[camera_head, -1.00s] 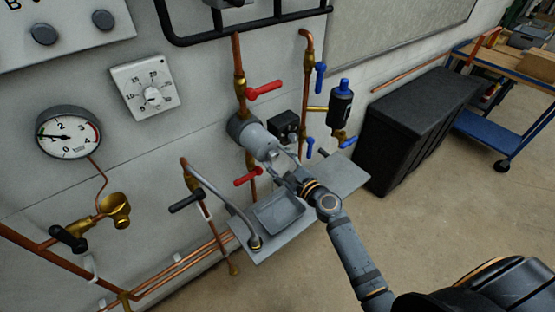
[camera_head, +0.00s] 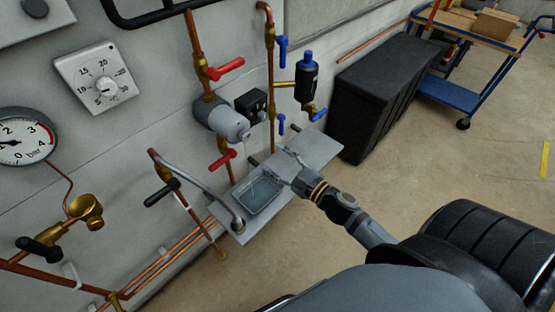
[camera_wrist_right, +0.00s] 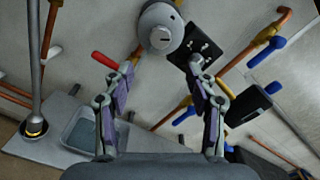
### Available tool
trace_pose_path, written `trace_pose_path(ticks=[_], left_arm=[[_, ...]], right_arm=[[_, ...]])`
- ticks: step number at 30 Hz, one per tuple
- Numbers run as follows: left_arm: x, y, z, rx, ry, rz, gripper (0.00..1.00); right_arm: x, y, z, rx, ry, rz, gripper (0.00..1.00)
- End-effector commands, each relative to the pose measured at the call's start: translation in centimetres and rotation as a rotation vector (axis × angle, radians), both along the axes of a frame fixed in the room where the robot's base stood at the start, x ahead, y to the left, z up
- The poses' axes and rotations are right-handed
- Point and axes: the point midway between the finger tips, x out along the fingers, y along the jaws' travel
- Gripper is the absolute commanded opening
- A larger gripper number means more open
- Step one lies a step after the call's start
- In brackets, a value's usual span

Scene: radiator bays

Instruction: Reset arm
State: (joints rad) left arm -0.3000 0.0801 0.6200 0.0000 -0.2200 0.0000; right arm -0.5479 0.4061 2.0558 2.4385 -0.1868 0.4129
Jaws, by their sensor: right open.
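My right gripper (camera_head: 283,170) is open and empty over the grey shelf in the head view. Its two spread fingers show in the right wrist view (camera_wrist_right: 160,105), with nothing between them. Beyond them is the grey cylindrical pump body (camera_wrist_right: 160,28), apart from the fingers. The tray appears to hold some liquid. My left gripper is not in view.
Red-handled valves (camera_head: 224,69) and blue-handled valves (camera_head: 282,52) sit on the wall pipes. A pressure gauge (camera_head: 22,138) and a dial (camera_head: 98,82) are at left. A black box (camera_head: 375,105) and a blue trolley (camera_head: 460,95) stand at right. The floor (camera_head: 450,170) at right is clear.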

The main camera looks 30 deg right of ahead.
Motion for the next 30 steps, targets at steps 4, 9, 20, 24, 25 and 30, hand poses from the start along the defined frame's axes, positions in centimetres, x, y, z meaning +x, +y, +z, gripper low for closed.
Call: trace_pose_path(ticks=[4, 9, 20, 24, 25, 30], left_arm=[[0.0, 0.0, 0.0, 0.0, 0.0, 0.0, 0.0], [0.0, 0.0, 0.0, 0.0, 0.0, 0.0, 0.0], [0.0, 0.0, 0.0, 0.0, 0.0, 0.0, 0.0], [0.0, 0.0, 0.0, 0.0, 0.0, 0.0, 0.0], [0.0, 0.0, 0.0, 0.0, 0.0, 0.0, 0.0], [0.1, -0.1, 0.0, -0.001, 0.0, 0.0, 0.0]], right_arm=[[-0.1, 0.0, 0.0, -0.001, 0.0, 0.0, 0.57], [-0.1, 0.0, 0.0, -0.001, 0.0, 0.0, 0.57], [0.0, -1.1, -3.6, -0.129, 0.028, -0.018, 0.57], [-1.1, -3.8, -13.9, -0.516, 0.126, -0.011, 0.57], [-1.7, -4.4, -16.4, -0.613, 0.154, 0.005, 0.57], [-7.7, -7.1, -30.2, -1.132, 0.315, 0.205, 0.57]])
